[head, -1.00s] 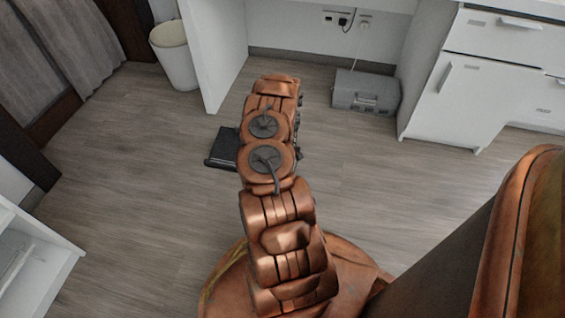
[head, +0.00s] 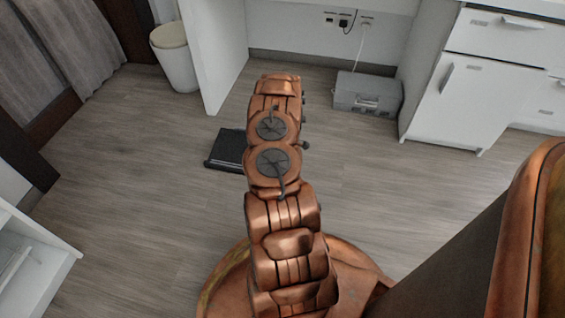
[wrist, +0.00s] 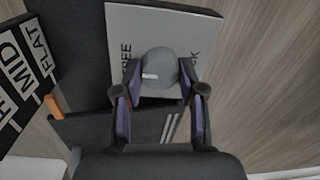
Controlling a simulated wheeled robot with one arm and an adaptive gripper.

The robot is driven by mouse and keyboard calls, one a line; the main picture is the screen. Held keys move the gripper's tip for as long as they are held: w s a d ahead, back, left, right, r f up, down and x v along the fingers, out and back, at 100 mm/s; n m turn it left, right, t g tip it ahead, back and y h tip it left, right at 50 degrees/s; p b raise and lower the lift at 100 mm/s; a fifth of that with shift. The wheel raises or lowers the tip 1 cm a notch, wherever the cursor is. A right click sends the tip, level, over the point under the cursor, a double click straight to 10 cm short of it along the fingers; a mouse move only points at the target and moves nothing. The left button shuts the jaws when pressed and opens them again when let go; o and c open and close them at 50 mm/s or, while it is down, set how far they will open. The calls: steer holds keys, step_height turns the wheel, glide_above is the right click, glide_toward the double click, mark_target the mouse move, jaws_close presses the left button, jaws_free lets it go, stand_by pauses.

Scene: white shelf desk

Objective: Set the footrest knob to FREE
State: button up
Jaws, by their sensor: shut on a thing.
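The footrest (head: 227,151) is a dark slab on the floor, partly behind my arm in the head view. In the wrist view, its light grey panel (wrist: 150,22) carries a round grey knob (wrist: 162,66). The FREE label (wrist: 126,62) is left of the knob; the LOCK label (wrist: 194,62) is right, partly covered by a finger. The knob's white mark sits on its left side, towards FREE. My gripper (wrist: 160,84) is shut on the knob, one finger on each side. The head view hides my gripper behind the arm.
A dark scale with FLAT and MID labels (wrist: 22,78) and an orange pointer (wrist: 54,106) lies left in the wrist view. A grey case (head: 368,95) stands under the desk, a bin (head: 175,60) at back left. White drawers (head: 470,90) stand right. Floor is clear around the footrest.

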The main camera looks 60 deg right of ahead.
steer(key=shift+a, duration=0.1)
stand_by(0.5)
steer(key=o, duration=1.1)
steer(key=shift+o, duration=0.2)
step_height(320, 180, up, 12)
steer(key=shift+d, duration=0.3)
steer(key=shift+w, duration=0.1)
